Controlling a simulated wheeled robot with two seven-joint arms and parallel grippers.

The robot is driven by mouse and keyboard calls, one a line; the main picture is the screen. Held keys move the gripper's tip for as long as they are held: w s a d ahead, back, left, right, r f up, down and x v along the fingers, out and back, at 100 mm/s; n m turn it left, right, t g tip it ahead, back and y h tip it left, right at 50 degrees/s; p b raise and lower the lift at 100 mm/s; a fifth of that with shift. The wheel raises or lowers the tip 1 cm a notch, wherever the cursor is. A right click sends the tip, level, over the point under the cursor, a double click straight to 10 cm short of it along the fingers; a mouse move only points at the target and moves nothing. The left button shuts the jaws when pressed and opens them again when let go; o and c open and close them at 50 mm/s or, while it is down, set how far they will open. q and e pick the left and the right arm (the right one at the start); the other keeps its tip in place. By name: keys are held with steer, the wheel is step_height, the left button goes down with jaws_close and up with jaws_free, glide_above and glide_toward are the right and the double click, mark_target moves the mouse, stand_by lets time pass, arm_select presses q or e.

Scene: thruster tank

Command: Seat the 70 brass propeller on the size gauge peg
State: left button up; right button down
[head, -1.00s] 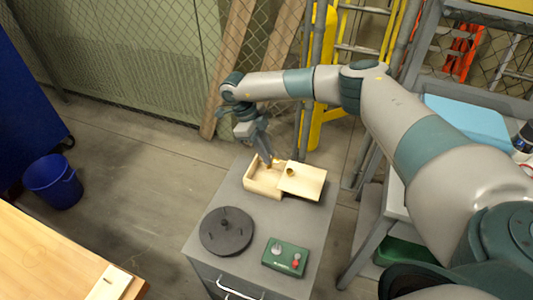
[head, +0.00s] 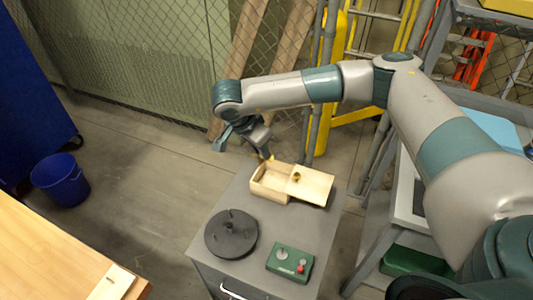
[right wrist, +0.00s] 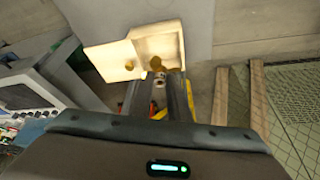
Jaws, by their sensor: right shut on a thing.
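My right gripper (head: 268,156) is over the far edge of the open wooden box (head: 268,191). It is shut on a small brass piece (right wrist: 157,66), seemingly the propeller, which shows at the fingertips in the right wrist view. The size mark on it is too small to read. The box's lid (head: 316,187) is set off to the right and carries a brass knob or piece (head: 295,177). The dark round gauge (head: 231,240) with short upright pegs stands at the cabinet's front left, apart from the gripper. My left gripper is not in view.
A green control box (head: 288,263) with a red button sits at the front right of the grey cabinet top (head: 222,193). A strip between wooden box and gauge is clear. A wooden table (head: 45,255) is at the lower left, a blue bucket (head: 60,181) on the floor behind it.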

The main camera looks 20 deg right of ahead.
steer(key=s+a+r+n+t+y, duration=0.2)
steer(key=s+a+r+n+y, duration=0.2)
steer(key=r+n, duration=0.5)
steer(key=s+n, duration=0.2)
steer(key=n, duration=0.2)
steer(key=shift+a+n+t+b, duration=0.2)
steer(key=shift+n+t+b, duration=0.1)
steer(key=shift+t+b, duration=0.1)
